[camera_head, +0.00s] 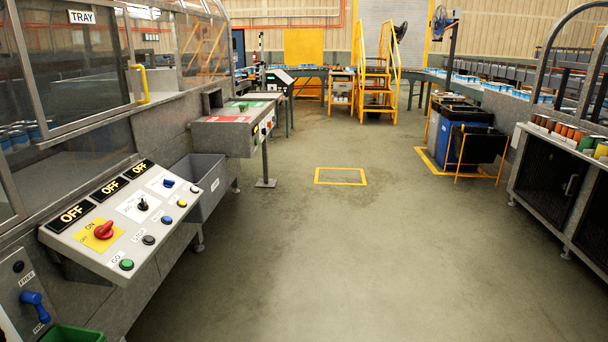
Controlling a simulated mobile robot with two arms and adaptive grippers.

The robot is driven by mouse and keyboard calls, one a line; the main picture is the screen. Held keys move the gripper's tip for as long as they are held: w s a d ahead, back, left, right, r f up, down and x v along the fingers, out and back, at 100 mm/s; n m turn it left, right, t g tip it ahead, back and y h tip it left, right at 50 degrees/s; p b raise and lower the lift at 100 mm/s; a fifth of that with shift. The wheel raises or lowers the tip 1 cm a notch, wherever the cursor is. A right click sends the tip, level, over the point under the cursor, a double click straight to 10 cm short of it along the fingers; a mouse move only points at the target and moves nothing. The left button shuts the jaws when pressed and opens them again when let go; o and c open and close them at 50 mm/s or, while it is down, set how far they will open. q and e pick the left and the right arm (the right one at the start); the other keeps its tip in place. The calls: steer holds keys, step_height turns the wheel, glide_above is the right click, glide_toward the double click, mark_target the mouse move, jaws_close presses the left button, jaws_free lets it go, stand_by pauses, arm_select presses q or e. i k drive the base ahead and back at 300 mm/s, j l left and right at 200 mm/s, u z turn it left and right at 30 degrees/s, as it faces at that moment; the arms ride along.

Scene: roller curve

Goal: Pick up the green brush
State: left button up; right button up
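I cannot make out a green brush for certain. A small green item (587,143) sits on top of the dark cabinet at the right edge, beside a row of brown and orange items (562,130). It is too small to tell what it is. Neither of my grippers shows in the head view.
A control panel (118,222) with a red knob and buttons stands close on the left, above a green bin (72,334). The dark cabinet (545,179) lines the right side. Dark and blue bins (461,138) stand farther back. The middle floor is clear, with a yellow marked rectangle (341,184).

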mark_target(243, 108)
steer(key=i+z, duration=0.2)
steer(key=i, duration=2.05)
